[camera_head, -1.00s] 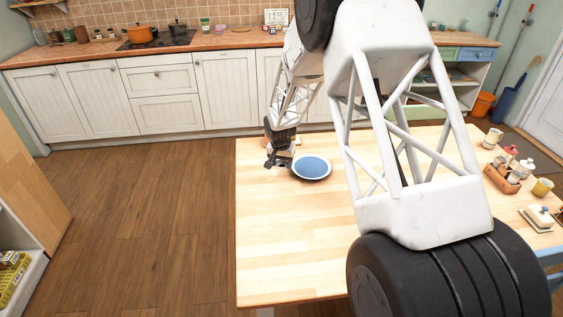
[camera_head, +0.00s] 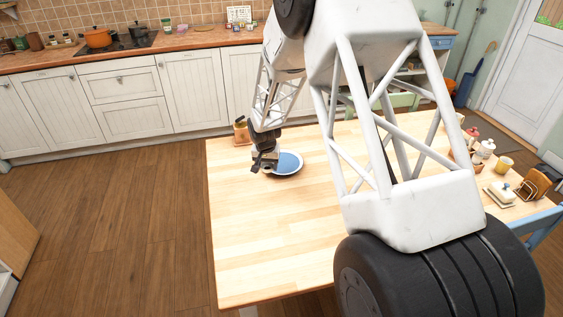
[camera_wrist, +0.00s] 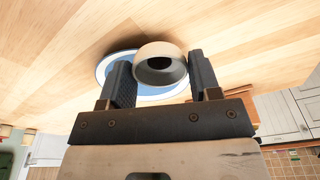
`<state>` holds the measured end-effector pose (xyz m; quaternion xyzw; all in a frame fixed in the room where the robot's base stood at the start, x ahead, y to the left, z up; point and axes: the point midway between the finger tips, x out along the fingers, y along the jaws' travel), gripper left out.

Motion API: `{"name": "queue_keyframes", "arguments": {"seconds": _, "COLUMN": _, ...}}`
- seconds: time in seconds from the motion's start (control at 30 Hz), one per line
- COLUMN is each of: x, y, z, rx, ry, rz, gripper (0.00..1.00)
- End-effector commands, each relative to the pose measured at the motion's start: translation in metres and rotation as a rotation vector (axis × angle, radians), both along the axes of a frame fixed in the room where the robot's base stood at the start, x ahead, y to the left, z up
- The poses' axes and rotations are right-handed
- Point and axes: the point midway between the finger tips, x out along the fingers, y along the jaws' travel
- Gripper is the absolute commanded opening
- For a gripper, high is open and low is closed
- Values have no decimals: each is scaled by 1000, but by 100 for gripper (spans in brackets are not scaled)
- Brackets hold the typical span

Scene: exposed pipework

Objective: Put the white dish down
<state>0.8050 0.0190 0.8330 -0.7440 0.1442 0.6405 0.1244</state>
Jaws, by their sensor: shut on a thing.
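The white dish (camera_wrist: 160,49) is a small round cream-white piece with a dark opening, seen between my fingers in the wrist view. My gripper (camera_head: 265,165) is shut on it. In the head view the gripper hides the dish. A blue plate with a white rim (camera_head: 289,163) lies on the wooden table; the gripper is at its left edge in that view. In the wrist view the plate (camera_wrist: 108,62) shows behind the dish, partly covered by the dish and fingers. I cannot tell whether the dish touches the plate.
The table (camera_head: 250,235) is bare in front and at left. A small wooden holder (camera_head: 241,131) stands behind the gripper at the far left corner. My arm hides the middle.

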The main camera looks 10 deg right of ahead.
Motion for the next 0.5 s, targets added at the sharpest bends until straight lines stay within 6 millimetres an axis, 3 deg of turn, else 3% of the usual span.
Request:
{"name": "queue_keyframes", "arguments": {"seconds": 0.2, "x": -40, "y": -36, "z": 4, "rx": 0, "ry": -1, "rz": 2, "gripper": 30}}
{"name": "queue_keyframes", "arguments": {"seconds": 0.5, "x": -79, "y": -64, "z": 5, "rx": 0, "ry": -1, "rz": 11, "gripper": 30}}
